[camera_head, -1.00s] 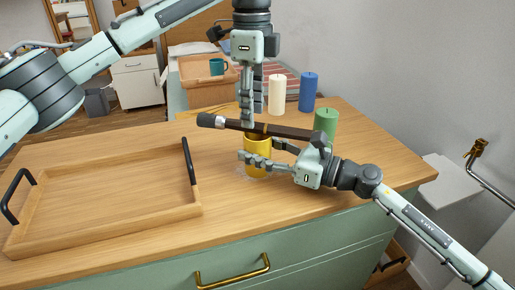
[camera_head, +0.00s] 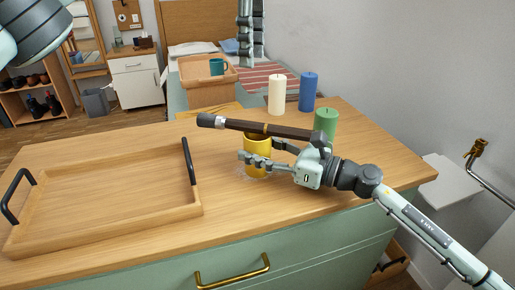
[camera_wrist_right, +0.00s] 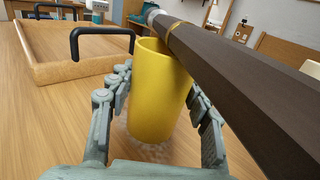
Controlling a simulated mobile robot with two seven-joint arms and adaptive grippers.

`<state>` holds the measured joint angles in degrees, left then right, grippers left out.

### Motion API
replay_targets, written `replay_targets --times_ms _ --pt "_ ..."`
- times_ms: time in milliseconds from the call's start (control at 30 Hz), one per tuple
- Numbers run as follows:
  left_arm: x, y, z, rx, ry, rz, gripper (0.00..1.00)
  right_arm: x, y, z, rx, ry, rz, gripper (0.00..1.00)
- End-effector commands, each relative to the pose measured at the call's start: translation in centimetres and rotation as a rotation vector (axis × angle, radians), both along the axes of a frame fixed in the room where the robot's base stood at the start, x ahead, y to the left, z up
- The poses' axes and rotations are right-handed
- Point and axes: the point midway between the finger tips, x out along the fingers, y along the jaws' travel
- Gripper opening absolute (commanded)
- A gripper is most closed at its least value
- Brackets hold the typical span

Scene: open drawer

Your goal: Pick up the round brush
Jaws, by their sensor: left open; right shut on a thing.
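The round brush appears to be the long dark brown stick (camera_head: 285,131) with a silver band and dark tip at its left end. It lies nearly level across the top of a yellow cup (camera_head: 257,145) and extends over my right gripper; it also shows large in the right wrist view (camera_wrist_right: 235,80). My right gripper (camera_head: 258,155) is shut around the yellow cup (camera_wrist_right: 158,95), one finger on each side. My left gripper (camera_head: 251,60) is open and empty, fingers down, at the top of the head view, apart from the brush.
A wooden tray (camera_head: 105,235) with black handles fills the counter's left side. White (camera_head: 277,95), blue (camera_head: 308,92) and green (camera_head: 326,122) candles stand behind the cup. A teal mug (camera_head: 216,67) shows in a wooden box (camera_head: 208,94) farther back.

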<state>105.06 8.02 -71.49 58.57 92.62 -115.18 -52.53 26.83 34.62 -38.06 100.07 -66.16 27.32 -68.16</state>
Motion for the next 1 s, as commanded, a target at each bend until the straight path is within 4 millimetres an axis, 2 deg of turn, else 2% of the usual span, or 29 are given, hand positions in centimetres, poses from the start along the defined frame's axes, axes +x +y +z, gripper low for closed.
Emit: replay_targets --times_ms 233,367,700,1000 --pt "-0.1 -0.2 -0.1 0.007 -0.005 0.042 0.45 0.0 0.0 0.0 0.000 0.000 0.000 0.18" --pt "-0.4 -0.9 -0.3 0.026 -0.022 0.196 0.45 0.0 0.0 0.0 0.000 0.000 0.000 0.18" --pt "-2.1 -3.7 -1.3 0.066 -0.145 0.918 0.45 0.0 0.0 0.0 0.000 0.000 0.000 0.18" --pt "-3.7 -6.2 -2.3 0.008 -0.288 1.578 0.45 0.0 0.0 0.0 0.000 0.000 0.000 0.18"
